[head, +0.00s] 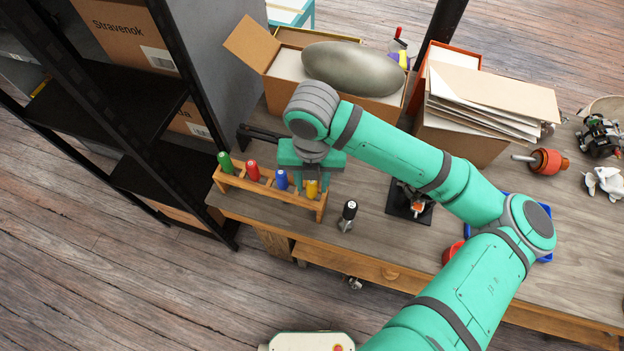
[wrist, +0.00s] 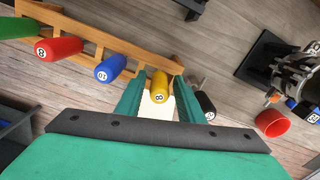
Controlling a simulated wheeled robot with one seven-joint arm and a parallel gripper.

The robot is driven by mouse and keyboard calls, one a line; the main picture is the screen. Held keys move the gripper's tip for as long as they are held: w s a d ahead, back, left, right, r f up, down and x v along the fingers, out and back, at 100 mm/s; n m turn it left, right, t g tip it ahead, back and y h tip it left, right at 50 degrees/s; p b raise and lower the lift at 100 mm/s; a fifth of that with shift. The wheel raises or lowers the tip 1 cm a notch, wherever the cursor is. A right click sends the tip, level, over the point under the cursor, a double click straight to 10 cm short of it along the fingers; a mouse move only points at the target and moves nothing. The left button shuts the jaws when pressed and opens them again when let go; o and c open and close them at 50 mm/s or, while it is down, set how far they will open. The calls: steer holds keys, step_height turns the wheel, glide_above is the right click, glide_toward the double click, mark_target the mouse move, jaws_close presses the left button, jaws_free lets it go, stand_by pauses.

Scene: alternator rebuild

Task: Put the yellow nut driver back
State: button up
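The yellow nut driver (head: 312,188) stands at the right end of the wooden rack (head: 235,182), in line with the other drivers. In the wrist view the yellow handle (wrist: 159,88), marked 8, lies between my two fingers. My gripper (head: 312,181) is over the rack's right end. In the wrist view my gripper (wrist: 160,82) is open, with a gap on each side of the handle. The rack rail (wrist: 130,44) runs just beyond the fingertips. The driver's shaft is hidden.
The rack also holds green (head: 225,162), red (head: 253,170) and blue (head: 281,180) drivers. A black-handled driver (head: 348,212) stands on the bench close to the right. A black stand (head: 409,207) and an open cardboard box (head: 283,88) are nearby. The bench front edge is close.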

steer(key=shift+o, duration=0.3)
step_height(320, 180, up, 15)
stand_by(0.8)
steer(key=shift+f, duration=0.1)
